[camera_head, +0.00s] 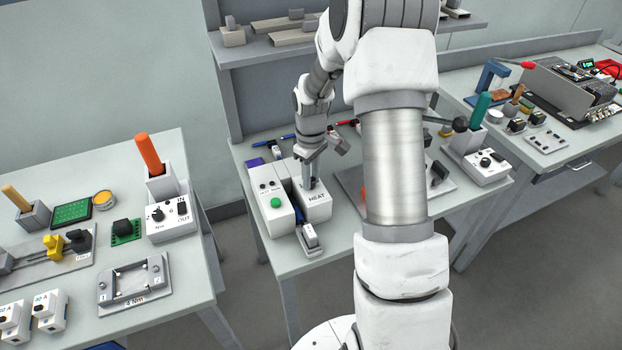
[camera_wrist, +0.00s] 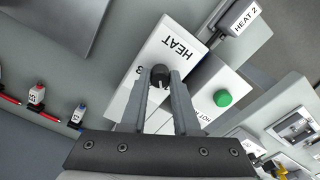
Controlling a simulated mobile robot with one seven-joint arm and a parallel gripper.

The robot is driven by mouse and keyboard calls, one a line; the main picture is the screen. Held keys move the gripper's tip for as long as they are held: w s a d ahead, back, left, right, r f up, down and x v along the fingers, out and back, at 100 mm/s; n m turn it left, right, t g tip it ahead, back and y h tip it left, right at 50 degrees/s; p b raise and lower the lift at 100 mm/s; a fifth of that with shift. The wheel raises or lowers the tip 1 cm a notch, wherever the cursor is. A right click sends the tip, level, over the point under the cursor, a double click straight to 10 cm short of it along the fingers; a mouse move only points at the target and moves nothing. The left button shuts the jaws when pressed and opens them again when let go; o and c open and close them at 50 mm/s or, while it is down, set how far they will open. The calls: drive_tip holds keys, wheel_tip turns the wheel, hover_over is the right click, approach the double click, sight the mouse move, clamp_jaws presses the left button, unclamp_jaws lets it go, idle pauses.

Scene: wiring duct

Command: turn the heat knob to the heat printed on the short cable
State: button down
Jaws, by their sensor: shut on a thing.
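The heat knob (camera_wrist: 159,73) is a small dark round knob on a white box printed HEAT (camera_wrist: 172,47). The box also shows in the head view (camera_head: 317,208). My gripper (camera_wrist: 159,82) is shut on the knob, one finger on each side; in the head view my gripper (camera_head: 311,180) reaches down onto the box top. The fingers hide much of the dial, and the setting cannot be read. A grey piece with a white label reading HEAT 2 (camera_wrist: 242,19) lies beyond the box. It shows in the head view (camera_head: 309,236); I cannot tell whether it is the short cable.
A white unit with a green button (camera_wrist: 222,98) stands close beside the heat box. Small red-labelled (camera_wrist: 37,95) and blue-labelled (camera_wrist: 79,113) pieces lie at the left in the wrist view. A shelf (camera_head: 262,50) rises behind the bench.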

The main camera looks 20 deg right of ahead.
drive_tip(key=m+b, duration=0.1)
drive_tip(key=m, duration=0.3)
drive_tip(key=shift+m, duration=0.3)
drive_tip(key=shift+m+b, duration=0.5)
drive_tip(key=shift+m, duration=1.4)
drive_tip(key=c, duration=0.7)
unclamp_jaws()
drive_tip(key=shift+o, duration=0.2)
wheel_tip(320, 180, up, 18)
drive_tip(key=shift+f+p, duration=0.25)
drive_tip(key=shift+p, duration=0.05)
